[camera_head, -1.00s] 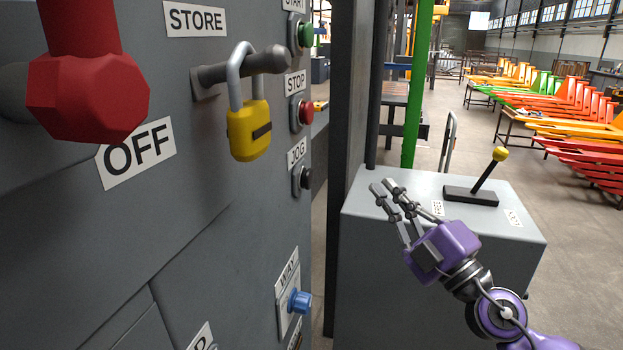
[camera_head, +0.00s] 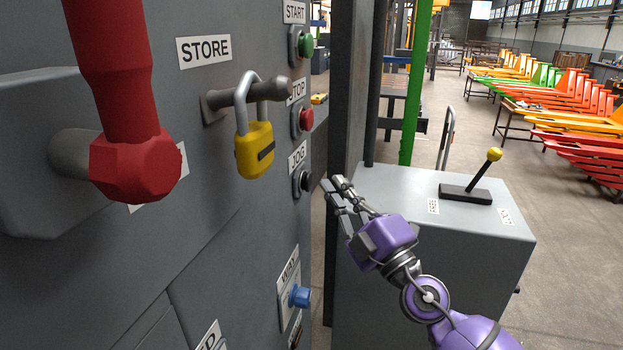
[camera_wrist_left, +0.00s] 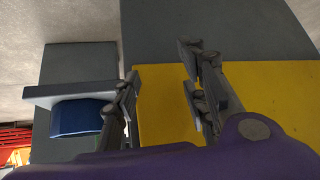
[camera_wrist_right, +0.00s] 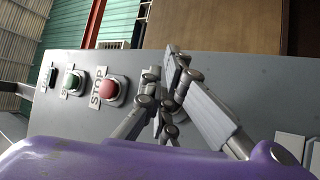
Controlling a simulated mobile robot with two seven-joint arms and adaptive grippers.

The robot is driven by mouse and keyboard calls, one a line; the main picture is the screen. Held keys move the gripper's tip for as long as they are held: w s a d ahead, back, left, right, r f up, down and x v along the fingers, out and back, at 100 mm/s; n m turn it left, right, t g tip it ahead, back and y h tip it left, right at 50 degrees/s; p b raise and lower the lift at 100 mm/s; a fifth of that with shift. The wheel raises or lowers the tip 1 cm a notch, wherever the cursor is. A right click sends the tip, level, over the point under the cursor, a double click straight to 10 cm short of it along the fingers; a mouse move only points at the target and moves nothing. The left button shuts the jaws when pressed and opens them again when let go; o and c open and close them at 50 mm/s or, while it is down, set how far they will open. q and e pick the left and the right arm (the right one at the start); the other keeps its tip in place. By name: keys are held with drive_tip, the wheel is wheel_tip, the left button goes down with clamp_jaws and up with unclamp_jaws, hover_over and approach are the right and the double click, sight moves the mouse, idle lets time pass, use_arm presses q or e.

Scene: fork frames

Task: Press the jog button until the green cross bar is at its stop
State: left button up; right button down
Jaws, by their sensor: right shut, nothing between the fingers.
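The black JOG button (camera_head: 304,181) is on the grey cabinet's right edge, below the red STOP button (camera_head: 303,120). My right gripper (camera_head: 332,187) is shut and empty, with its fingertips just right of the JOG button; contact does not show. In the right wrist view, the shut fingers (camera_wrist_right: 170,65) are right of the red STOP button (camera_wrist_right: 110,90); I cannot make out the JOG button there. A green upright post (camera_head: 415,90) stands behind; I cannot identify the green cross bar or its stop. My left gripper (camera_wrist_left: 158,78) is open and empty in the left wrist view.
A yellow padlock (camera_head: 255,150) hangs on a handle left of the buttons. A red lever (camera_head: 135,165) juts out further left, and a blue knob (camera_head: 299,296) sits below. A grey box (camera_head: 440,260) with a yellow-tipped joystick (camera_head: 485,170) stands right.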

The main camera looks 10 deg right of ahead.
use_arm(q)
drive_tip(key=shift+s, duration=0.2)
use_arm(e)
drive_tip(key=shift+a, duration=0.1)
use_arm(q)
drive_tip(key=shift+w, duration=0.4)
idle(0.4)
drive_tip(key=shift+s, duration=0.2)
drive_tip(key=shift+s, duration=0.15)
use_arm(e)
drive_tip(key=shift+w+a, duration=0.2)
drive_tip(key=shift+a, duration=0.2)
